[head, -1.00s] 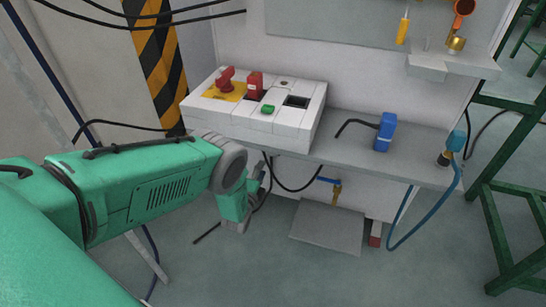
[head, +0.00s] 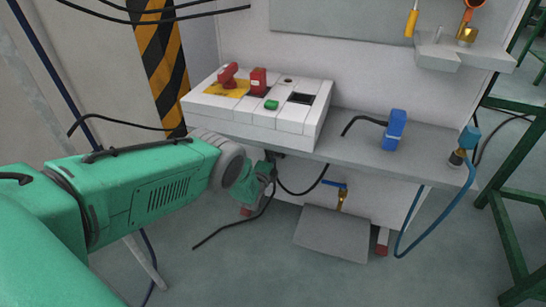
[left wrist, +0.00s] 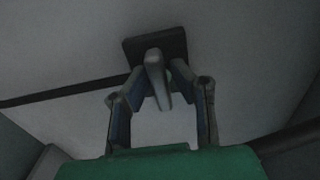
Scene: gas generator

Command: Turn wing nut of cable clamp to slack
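My left gripper (head: 268,168) is under the front edge of the white control box, at the underside of the grey shelf. In the left wrist view, its two fingers (left wrist: 156,88) stand on either side of a grey upright wing (left wrist: 156,76), which looks like the wing nut. A dark square plate (left wrist: 182,44), apparently the cable clamp, lies behind it against a pale surface. The fingers look open, with small gaps beside the wing; contact is hard to tell in the dim light. In the head view the nut is hidden by the gripper. My right gripper is out of view.
The control box (head: 250,120) carries a red knob (head: 228,75), a red block (head: 259,80) and a green button (head: 271,104). A blue connector (head: 394,130) sits on the shelf (head: 360,155). A black cable (head: 235,230) hangs to the floor. A grey plate (head: 332,234) is below.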

